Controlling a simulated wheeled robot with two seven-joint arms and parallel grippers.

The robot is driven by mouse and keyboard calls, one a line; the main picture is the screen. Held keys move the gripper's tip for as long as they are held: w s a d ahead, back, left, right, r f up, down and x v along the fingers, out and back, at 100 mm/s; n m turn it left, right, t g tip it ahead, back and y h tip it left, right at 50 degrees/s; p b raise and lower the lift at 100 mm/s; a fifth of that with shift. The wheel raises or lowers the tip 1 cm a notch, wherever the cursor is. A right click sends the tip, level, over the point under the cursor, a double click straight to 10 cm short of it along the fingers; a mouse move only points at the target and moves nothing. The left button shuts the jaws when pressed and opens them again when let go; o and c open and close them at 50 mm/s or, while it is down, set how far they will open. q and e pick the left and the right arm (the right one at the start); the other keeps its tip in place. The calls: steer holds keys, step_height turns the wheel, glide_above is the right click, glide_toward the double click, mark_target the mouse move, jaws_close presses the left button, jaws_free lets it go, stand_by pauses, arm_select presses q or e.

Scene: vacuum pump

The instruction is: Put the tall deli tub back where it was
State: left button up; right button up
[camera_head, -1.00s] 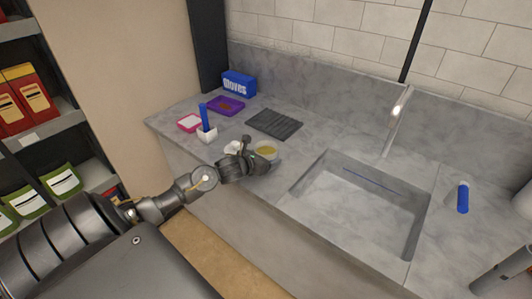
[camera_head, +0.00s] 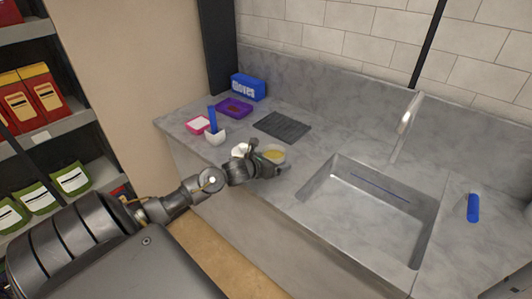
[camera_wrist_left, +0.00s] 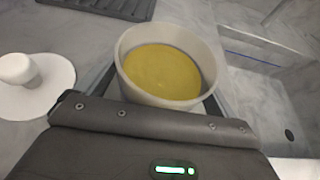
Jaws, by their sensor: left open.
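The deli tub, a pale round tub with yellow contents (camera_head: 274,153), stands upright on the grey counter, left of the sink. It also shows in the left wrist view (camera_wrist_left: 168,70), just beyond the gripper body. My left gripper (camera_head: 270,161) is open at counter height, with its fingers around the near sides of the tub. In the wrist view parts of the fingers show at both sides of the tub, and its lower front is hidden by the gripper. I cannot tell whether the fingers touch it. My right gripper is not in view.
A white round piece with a knob (camera_wrist_left: 30,85) lies close left of the tub. A white holder with a blue item (camera_head: 214,133), a dark ridged board (camera_head: 282,126), a purple tray (camera_head: 234,107) and a blue box (camera_head: 248,87) stand behind. The sink (camera_head: 370,210) opens to the right.

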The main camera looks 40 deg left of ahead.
arm_select(q)
steer(key=b+v, duration=0.1)
steer(key=v, duration=0.9)
steer(key=shift+s, duration=0.35)
steer(key=shift+s+r, duration=0.3)
steer(key=shift+s, duration=0.3)
